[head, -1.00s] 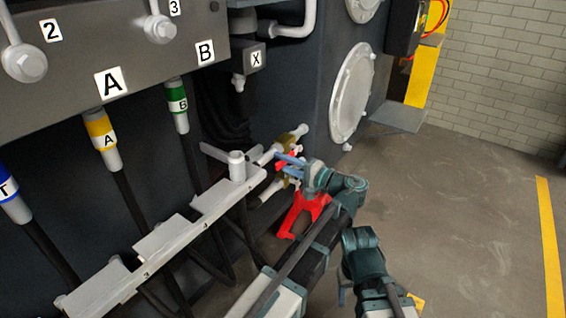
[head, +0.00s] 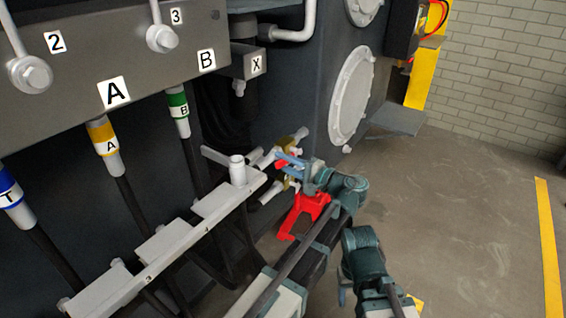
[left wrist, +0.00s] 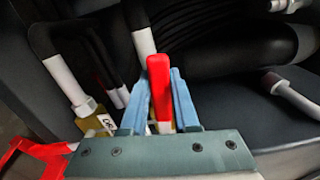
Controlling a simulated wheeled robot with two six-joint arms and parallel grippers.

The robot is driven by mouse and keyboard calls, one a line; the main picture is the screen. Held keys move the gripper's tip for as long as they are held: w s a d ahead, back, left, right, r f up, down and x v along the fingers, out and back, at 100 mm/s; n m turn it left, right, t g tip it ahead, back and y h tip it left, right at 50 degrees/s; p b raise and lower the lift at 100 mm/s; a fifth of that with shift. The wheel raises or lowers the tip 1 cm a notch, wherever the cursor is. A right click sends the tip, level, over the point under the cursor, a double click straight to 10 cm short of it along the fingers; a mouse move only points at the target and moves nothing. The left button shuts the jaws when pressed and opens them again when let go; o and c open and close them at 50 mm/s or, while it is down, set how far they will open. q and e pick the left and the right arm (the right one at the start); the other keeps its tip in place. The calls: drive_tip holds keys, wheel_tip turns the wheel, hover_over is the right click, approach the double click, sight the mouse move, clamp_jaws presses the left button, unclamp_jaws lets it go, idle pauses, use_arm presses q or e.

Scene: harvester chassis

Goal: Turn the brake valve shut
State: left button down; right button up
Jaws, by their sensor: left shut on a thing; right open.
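The red valve handle (left wrist: 160,90) stands upright between the two blue fingers of my left gripper (left wrist: 160,105), which is shut on it. In the head view my left gripper (head: 292,162) is at the brass valve fittings (head: 289,183) on the chassis side, and its fingers hide most of the handle. A brass fitting with a small label (left wrist: 95,118) shows at the left in the left wrist view; the label is too small to read. My right gripper (head: 343,290) is low in the head view, apart from the valve and open, with its fingers only partly visible.
A red forked piece (head: 303,213) is just below my left gripper. A grey numbered rail (head: 190,232) and hoses marked A (head: 104,140) and B (head: 178,110) are to the left. Open floor (head: 460,220) lies to the right.

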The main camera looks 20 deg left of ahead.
sight(292, 154)
use_arm(q)
drive_tip(key=r+m+p, duration=0.2)
drive_tip(key=m, duration=0.1)
drive_tip(key=w+r+m+p, duration=0.1)
drive_tip(key=shift+w+d+r+m, duration=0.1)
drive_tip(key=shift+d+r+m, duration=0.15)
drive_tip(key=shift+m, duration=0.05)
drive_tip(key=m, duration=0.1)
drive_tip(key=w+r+m+p, duration=0.1)
drive_tip(key=shift+w+d+r+m, duration=0.1)
drive_tip(key=shift+d+r+m, duration=0.1)
drive_tip(key=shift+r+m, duration=0.15)
drive_tip(key=m+p, duration=0.1)
drive_tip(key=w+r+m, duration=0.1)
drive_tip(key=shift+w+d+m+p, duration=0.3)
drive_tip(key=shift+m+p, duration=0.05)
drive_tip(key=m, duration=0.1)
drive_tip(key=w+m, duration=0.2)
drive_tip(key=shift+d+r+p, duration=0.4)
drive_tip(key=shift+w+d+r+m, duration=0.1)
drive_tip(key=shift+w+d+m, duration=0.1)
drive_tip(key=shift+w+m, duration=0.5)
drive_tip(key=shift+w+d+m, duration=0.15)
drive_tip(key=shift+w+m, duration=0.15)
drive_tip(key=shift+m, duration=0.7)
drive_tip(key=c, duration=0.7)
unclamp_jaws()
drive_tip(key=shift+o, duration=0.2)
